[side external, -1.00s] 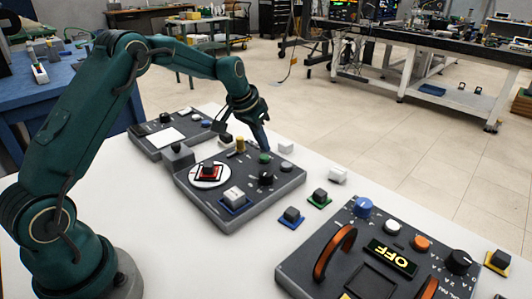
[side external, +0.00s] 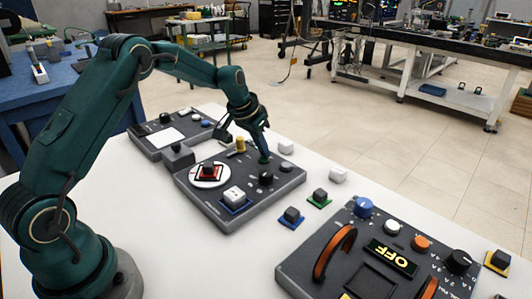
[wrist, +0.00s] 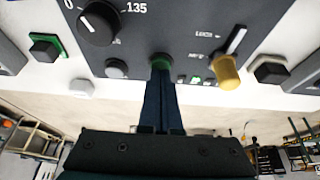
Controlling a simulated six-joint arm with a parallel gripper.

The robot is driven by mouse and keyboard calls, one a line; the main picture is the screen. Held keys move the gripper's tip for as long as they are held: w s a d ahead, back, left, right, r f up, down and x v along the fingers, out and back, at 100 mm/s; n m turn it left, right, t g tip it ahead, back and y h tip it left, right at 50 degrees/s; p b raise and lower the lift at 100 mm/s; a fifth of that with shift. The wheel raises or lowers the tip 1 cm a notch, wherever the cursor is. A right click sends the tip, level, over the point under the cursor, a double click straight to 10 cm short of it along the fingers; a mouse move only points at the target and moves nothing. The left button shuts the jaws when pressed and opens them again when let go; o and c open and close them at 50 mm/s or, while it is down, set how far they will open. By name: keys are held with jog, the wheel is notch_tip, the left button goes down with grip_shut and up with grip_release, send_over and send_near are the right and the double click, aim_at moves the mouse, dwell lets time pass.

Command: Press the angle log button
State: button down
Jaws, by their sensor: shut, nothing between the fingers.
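No readable label names the angle log button.
Small loose blocks, one green-based (side external: 320,198), lie to the right. Another panel (side external: 330,275) sits in front.

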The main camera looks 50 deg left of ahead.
dwell(0.3)
jog(key=shift+r, duration=3.2)
jog(key=shift+d+r, duration=0.15)
jog(key=shift+r, duration=0.05)
notch_tip(320, 180, up, 7)
jog(key=t, duration=0.2)
send_over(264, 159)
jog(key=s+d, duration=0.1)
jog(key=d, duration=0.2)
jog(key=s+d+r+m, duration=0.1)
jog(key=s+d+r, duration=0.2)
jog(key=s+r, duration=0.1)
jog(key=s+d+r, duration=0.2)
jog(key=s+d, duration=0.1)
jog(key=s, duration=0.8)
jog(key=s+d+f+n+g, duration=0.1)
jog(key=s+f, duration=0.7)
jog(key=s, duration=0.4)
jog(key=shift+f, duration=0.15)
